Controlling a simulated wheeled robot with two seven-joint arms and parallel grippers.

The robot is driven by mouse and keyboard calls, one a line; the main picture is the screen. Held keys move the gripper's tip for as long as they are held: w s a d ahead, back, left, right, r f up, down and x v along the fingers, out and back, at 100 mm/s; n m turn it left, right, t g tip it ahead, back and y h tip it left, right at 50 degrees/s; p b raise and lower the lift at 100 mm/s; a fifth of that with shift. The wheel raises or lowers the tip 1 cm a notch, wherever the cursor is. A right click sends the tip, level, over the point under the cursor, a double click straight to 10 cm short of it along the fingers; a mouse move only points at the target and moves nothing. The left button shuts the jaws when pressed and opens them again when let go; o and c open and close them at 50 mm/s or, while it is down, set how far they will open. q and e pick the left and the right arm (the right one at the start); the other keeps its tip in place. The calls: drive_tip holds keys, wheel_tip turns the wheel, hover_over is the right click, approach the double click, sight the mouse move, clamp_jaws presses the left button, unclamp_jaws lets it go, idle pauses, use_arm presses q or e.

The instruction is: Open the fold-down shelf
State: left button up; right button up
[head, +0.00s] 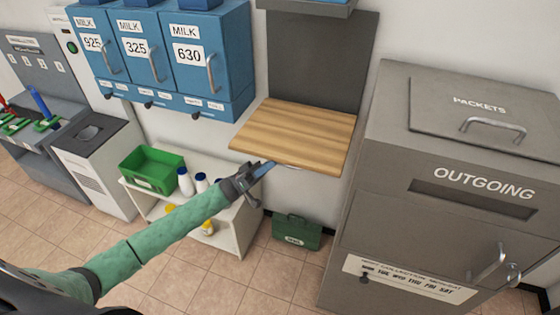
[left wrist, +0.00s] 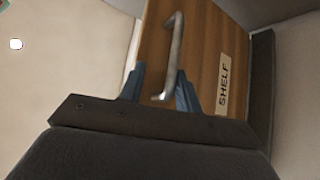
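The fold-down shelf (head: 295,130) is a wooden board standing out about level from a grey wall panel in the head view. My left gripper (head: 265,168) is just below its front edge. In the left wrist view the shelf's wooden face (left wrist: 205,55) carries a SHELF label (left wrist: 224,83) and a metal bar handle (left wrist: 174,45). My left gripper's fingers (left wrist: 161,90) are apart, with the handle's near end between them and gaps showing on both sides. Contact with the handle cannot be told. My right gripper is not in view.
Blue MILK lockers (head: 160,55) hang left of the shelf. A low white unit (head: 232,228) with a green bin (head: 150,170) and bottles stands below. A green case (head: 297,232) is on the floor. The grey OUTGOING box (head: 440,215) stands close on the right.

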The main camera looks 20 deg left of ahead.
use_arm(q)
drive_tip(key=shift+s+a+f+g, duration=0.3)
drive_tip(key=shift+a+f, duration=0.35)
drive_tip(key=shift+a, duration=0.2)
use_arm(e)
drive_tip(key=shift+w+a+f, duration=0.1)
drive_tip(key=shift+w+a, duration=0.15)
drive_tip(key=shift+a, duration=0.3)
